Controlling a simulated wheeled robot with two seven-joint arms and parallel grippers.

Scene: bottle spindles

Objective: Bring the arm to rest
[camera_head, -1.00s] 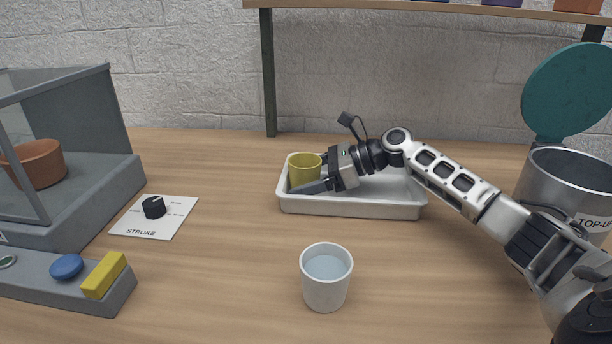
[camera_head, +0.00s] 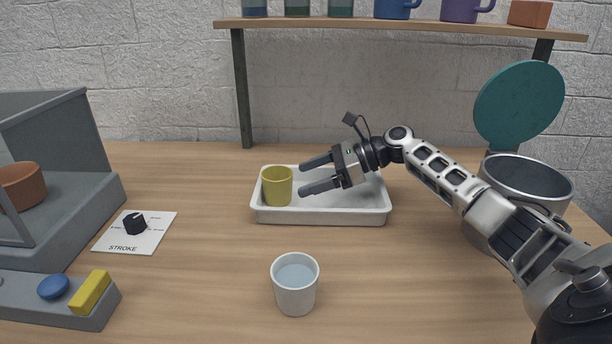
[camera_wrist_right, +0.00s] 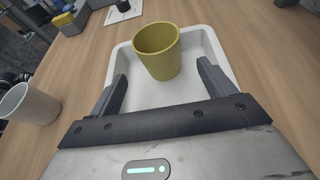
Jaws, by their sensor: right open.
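My right gripper (camera_head: 318,174) is open and empty over the white tray, with its fingers pointing left. A yellow cup (camera_head: 277,186) stands upright at the left end of the white tray (camera_head: 322,217), a short gap beyond the fingertips. In the right wrist view the yellow cup (camera_wrist_right: 157,50) stands ahead of the two spread fingers, on the tray (camera_wrist_right: 207,45). My left gripper is in neither view.
A white cup of clear liquid (camera_head: 295,286) stands in front of the tray. A grey bin (camera_head: 525,180) with its teal lid (camera_head: 519,104) raised stands at right. A STROKE dial card (camera_head: 135,232), a grey case (camera_head: 60,190) and a button panel (camera_head: 60,300) are at left. A shelf (camera_head: 400,29) spans the back.

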